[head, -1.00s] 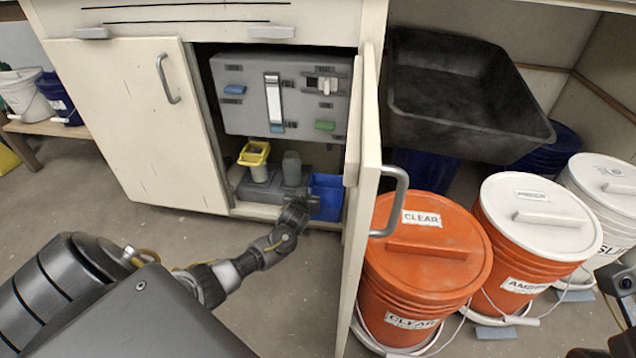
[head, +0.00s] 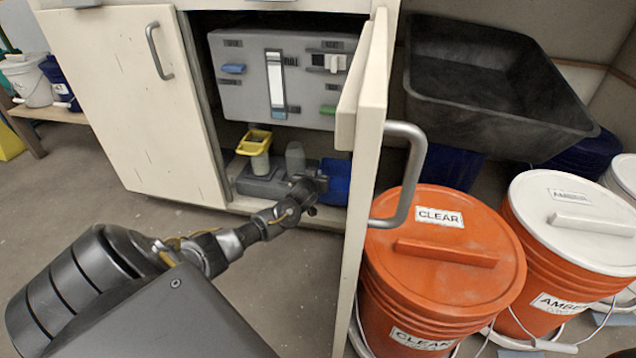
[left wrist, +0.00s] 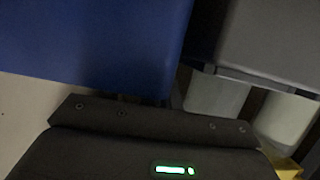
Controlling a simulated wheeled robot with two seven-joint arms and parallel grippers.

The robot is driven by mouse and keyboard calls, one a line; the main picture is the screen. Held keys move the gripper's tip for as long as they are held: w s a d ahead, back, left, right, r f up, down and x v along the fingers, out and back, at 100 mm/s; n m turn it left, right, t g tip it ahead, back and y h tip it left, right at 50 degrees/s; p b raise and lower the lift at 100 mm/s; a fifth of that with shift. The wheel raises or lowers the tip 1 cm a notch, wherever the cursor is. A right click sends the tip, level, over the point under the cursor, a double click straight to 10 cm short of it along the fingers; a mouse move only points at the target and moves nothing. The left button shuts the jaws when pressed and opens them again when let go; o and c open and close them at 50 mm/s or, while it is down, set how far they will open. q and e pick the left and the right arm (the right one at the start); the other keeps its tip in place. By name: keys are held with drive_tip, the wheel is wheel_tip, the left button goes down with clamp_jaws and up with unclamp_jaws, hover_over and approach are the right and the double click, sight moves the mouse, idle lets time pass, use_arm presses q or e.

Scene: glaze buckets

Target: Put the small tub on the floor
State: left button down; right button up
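The small blue tub (head: 337,182) stands inside the open cabinet, at the right end of its floor, partly hidden by my left gripper and the cabinet door. My left gripper (head: 318,187) is at the tub's front left side. In the left wrist view the blue tub (left wrist: 95,45) fills the upper left, close beyond the gripper body. The fingers are too dark and hidden to tell whether they are open or shut on the tub's wall. My right gripper is not in view.
A grey unit with a yellow-topped cup (head: 255,145) stands left of the tub, below a grey panel (head: 285,75). The open door (head: 362,180) stands to the right. An orange bucket (head: 440,265) is beyond it. Floor (head: 110,200) in front is clear.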

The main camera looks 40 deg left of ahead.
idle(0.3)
use_arm(q)
drive_tip(key=shift+f, duration=0.15)
drive_tip(key=shift+f, duration=0.5)
drive_tip(key=c, duration=1.6)
unclamp_jaws()
drive_tip(key=shift+c, duration=0.2)
drive_tip(key=shift+a, duration=0.15)
drive_tip(key=shift+r, duration=0.1)
